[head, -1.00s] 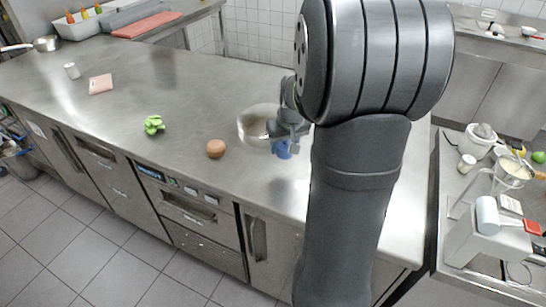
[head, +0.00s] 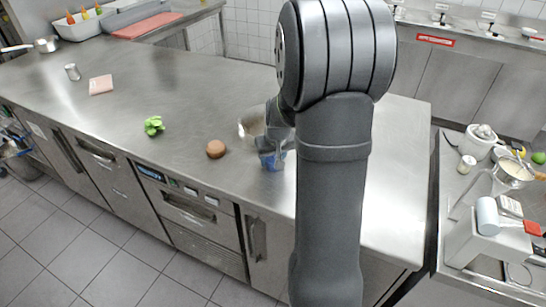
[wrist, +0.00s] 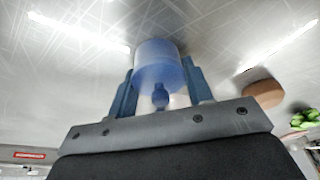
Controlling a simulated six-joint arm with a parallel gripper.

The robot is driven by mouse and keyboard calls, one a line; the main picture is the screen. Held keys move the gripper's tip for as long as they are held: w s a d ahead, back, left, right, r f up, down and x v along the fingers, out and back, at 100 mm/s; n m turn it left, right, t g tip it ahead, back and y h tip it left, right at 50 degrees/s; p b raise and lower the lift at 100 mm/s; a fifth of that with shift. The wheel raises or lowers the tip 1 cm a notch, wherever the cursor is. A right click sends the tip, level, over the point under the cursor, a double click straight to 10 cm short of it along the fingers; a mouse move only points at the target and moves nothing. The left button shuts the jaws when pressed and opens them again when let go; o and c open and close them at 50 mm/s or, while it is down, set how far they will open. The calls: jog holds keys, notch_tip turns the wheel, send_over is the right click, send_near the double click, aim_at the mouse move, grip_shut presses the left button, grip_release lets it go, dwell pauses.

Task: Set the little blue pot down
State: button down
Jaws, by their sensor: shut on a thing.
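My gripper (head: 272,148) is shut on the little blue pot (head: 274,163), near the front edge of the steel counter. In the wrist view the blue pot (wrist: 158,62) sits between the two fingers of my gripper (wrist: 160,78), with a small blue knob shape on its near side. The head view does not show clearly whether the pot's base touches the counter. My arm covers the area just right of it.
A shiny round bowl (head: 250,124) stands close behind the pot, partly hidden by my gripper. A brown bun (head: 216,149) lies left of the pot, and green leaves (head: 153,125) farther left.

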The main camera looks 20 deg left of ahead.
jog(key=c, duration=0.7)
grip_release()
jog(key=v, duration=1.2)
jog(key=x, duration=1.2)
jog(key=shift+w+a+r, duration=0.1)
jog(key=shift+r, duration=1.75)
